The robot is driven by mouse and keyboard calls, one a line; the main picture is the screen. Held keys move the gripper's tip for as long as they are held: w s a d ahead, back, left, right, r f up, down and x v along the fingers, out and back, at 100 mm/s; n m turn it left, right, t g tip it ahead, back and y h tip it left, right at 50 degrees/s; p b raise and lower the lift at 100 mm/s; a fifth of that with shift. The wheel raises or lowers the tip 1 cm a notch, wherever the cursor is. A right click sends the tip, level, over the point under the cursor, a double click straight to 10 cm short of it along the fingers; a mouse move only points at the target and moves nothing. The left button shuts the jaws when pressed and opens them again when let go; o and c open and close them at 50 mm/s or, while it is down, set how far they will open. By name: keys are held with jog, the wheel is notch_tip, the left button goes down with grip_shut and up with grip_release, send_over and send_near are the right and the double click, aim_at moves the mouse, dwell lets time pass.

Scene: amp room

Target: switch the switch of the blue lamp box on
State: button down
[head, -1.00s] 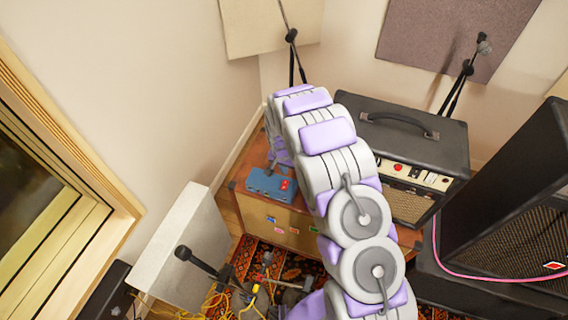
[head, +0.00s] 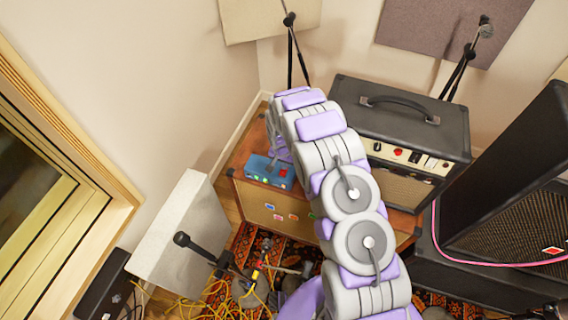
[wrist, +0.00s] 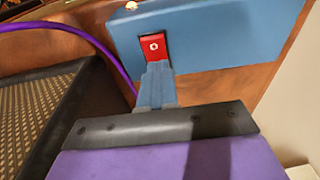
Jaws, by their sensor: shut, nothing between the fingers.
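The blue lamp box (head: 257,165) sits on the wooden cabinet at the back left of my arm; small coloured spots show on it, too small to read. In the wrist view the blue box (wrist: 220,40) fills the top, with a red rocker switch (wrist: 154,46) in a dark frame, bearing a pale mark. My gripper (wrist: 157,68) is shut and empty, its tips at the lower edge of the red switch. I cannot tell whether they touch it. In the head view the gripper is at the box, partly hidden by my arm. A small pale round part (wrist: 131,5) shows at the top edge.
A black amplifier (head: 395,110) stands right of the box on the wooden cabinet (head: 255,200). A purple cable (wrist: 75,32) runs left of the switch.

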jog(key=shift+s, duration=0.15)
jog(key=shift+s+a+r, duration=0.2)
jog(key=shift+s+a, duration=0.15)
jog(key=shift+s, duration=0.2)
jog(key=shift+r, duration=0.1)
jog(key=shift+w+d+r, duration=0.1)
jog(key=shift+r, duration=0.15)
notch_tip(320, 180, up, 13)
jog(key=w+p, duration=0.1)
jog(key=p, duration=0.1)
jog(key=shift+w+d, duration=0.25)
jog(key=shift+d, duration=0.1)
jog(key=shift+a, duration=0.1)
